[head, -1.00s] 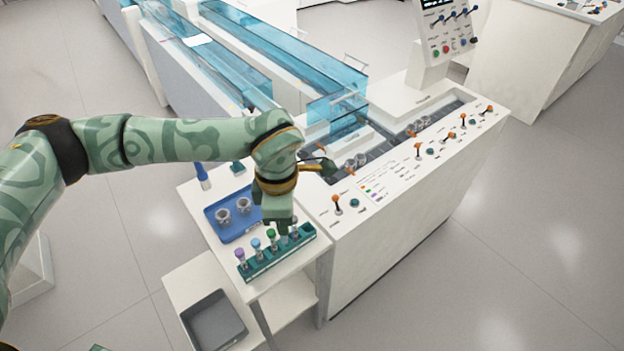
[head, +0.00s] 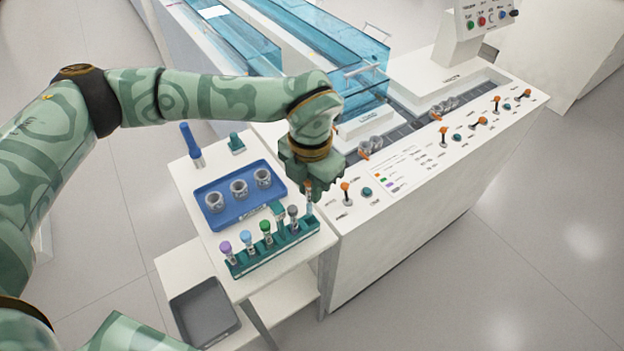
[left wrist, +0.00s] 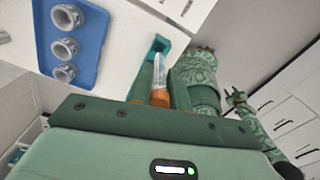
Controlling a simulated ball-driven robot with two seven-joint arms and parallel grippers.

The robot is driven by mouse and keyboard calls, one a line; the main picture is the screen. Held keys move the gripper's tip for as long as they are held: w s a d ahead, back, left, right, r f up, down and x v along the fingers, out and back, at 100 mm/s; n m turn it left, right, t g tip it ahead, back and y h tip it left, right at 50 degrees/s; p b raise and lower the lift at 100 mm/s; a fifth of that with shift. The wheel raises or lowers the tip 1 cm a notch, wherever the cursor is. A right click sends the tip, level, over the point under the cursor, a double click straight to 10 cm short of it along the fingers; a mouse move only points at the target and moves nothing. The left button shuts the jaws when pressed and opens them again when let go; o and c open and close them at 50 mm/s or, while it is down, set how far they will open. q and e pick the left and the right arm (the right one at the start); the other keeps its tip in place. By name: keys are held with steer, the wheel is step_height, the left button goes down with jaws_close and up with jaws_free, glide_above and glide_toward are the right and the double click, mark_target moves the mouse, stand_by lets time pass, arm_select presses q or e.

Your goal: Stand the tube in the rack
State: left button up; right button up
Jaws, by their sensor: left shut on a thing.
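My left gripper (head: 310,182) is shut on a tube (head: 309,197) with an orange cap, which also shows between the fingers in the left wrist view (left wrist: 159,92). The tube hangs about upright at the right end of the teal rack (head: 262,262). I cannot tell whether its lower end is inside a slot. Other tubes with purple, light blue, green and grey caps stand in the rack, left of the held one. A teal piece, probably the rack's end, shows past the tube in the left wrist view (left wrist: 158,45). My right gripper is not clearly in view.
A blue tray (head: 218,224) with three grey cups lies behind the rack. A blue upright object (head: 191,146) and a teal block (head: 236,143) stand at the back. A grey bin (head: 205,312) sits lower left. The white machine with orange levers (head: 440,150) stands close on the right.

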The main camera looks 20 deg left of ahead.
arm_select(q)
steer(key=shift+f+b, duration=0.5)
steer(key=shift+f, duration=0.45)
steer(key=shift+r, duration=0.1)
steer(key=shift+f+p, duration=0.4)
steer(key=shift+p, duration=0.15)
steer(key=shift+f, duration=0.4)
steer(key=shift+f, duration=0.2)
steer(key=shift+f, duration=0.25)
stand_by(0.5)
steer(key=shift+f, duration=0.35)
